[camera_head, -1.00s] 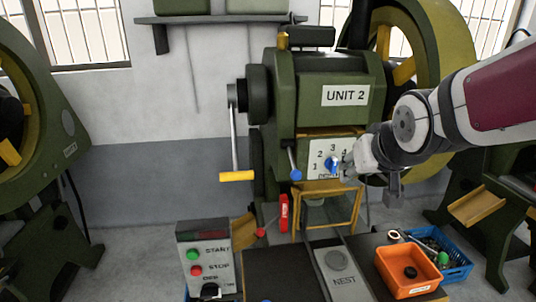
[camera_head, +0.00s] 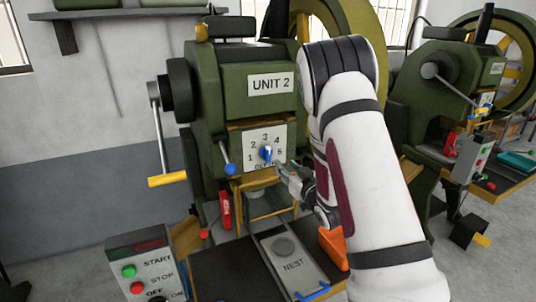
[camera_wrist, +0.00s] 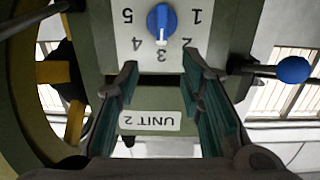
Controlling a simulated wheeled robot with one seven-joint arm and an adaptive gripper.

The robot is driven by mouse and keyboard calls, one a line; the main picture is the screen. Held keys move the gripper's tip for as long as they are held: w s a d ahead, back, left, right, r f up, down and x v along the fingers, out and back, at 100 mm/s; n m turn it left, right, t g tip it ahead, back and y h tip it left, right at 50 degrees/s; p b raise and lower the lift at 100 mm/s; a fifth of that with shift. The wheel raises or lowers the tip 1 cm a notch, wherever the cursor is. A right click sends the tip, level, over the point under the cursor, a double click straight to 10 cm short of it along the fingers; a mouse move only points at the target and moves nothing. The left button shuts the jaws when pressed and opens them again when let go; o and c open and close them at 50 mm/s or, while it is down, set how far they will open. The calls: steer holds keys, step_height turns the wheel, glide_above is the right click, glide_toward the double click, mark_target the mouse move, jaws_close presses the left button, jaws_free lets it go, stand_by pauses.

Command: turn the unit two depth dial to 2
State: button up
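The UNIT 2 press (camera_head: 240,85) carries a white depth plate (camera_head: 252,135) numbered 1 to 5. Its blue dial (camera_head: 265,153) has a white pointer. In the wrist view the plate appears upside down, and the dial (camera_wrist: 161,20) points at or very near 3. My gripper (camera_head: 282,172) is just below and right of the dial in the head view. In the wrist view my gripper (camera_wrist: 158,72) is open and empty, its two fingers apart. The dial lies beyond the fingertips and is not between them.
A blue-knobbed lever (camera_head: 230,168) stands left of the plate, also in the wrist view (camera_wrist: 292,70). A yellow-handled crank (camera_head: 167,180) is farther left. Below are the NEST block (camera_head: 290,262), the START/STOP box (camera_head: 143,265) and a partly hidden orange bin (camera_head: 333,248).

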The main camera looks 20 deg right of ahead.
mark_target(269, 152)
steer(key=w, duration=0.9)
steer(key=w+f, duration=0.1)
steer(key=w, duration=0.3)
steer(key=shift+w, duration=0.25)
jaws_close()
